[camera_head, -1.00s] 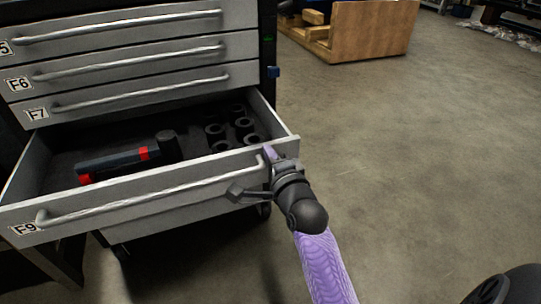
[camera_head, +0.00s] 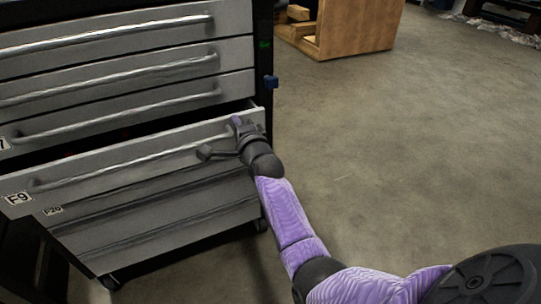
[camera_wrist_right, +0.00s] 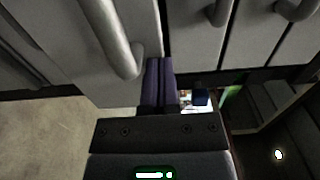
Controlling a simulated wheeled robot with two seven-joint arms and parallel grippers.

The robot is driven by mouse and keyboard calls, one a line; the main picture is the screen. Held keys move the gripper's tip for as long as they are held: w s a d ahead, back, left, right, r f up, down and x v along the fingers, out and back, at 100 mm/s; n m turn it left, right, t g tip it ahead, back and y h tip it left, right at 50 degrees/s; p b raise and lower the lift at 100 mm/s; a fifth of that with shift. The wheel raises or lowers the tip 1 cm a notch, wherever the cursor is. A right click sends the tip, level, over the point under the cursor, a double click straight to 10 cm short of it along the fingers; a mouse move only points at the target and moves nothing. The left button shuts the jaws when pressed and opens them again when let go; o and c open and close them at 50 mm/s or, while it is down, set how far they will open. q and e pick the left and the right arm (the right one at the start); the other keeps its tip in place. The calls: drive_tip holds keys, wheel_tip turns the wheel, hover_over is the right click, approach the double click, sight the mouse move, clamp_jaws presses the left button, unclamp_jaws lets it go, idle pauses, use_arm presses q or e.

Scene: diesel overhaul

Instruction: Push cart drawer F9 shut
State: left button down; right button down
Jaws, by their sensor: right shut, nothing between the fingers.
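Drawer F9 (camera_head: 130,165) is a grey drawer with a long bar handle (camera_head: 140,158) and an F9 label at its left end. It stands out a little from the cart, with a narrow dark gap above its front; its contents are mostly hidden. My right gripper (camera_head: 238,124) is at the right end of the drawer front, beside the handle's end. In the right wrist view its fingers (camera_wrist_right: 158,80) are shut and empty, close against the drawer front next to the handle (camera_wrist_right: 112,38). Whether they touch cannot be told for certain. My left gripper is not in view.
The grey tool cart (camera_head: 120,60) has closed drawers above F9 and more below, on castors. A wooden crate (camera_head: 350,28) stands behind. The floor (camera_head: 400,140) to the right is clear.

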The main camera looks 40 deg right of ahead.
drive_tip(key=shift+x, duration=1)
drive_tip(key=shift+s+a, duration=0.1)
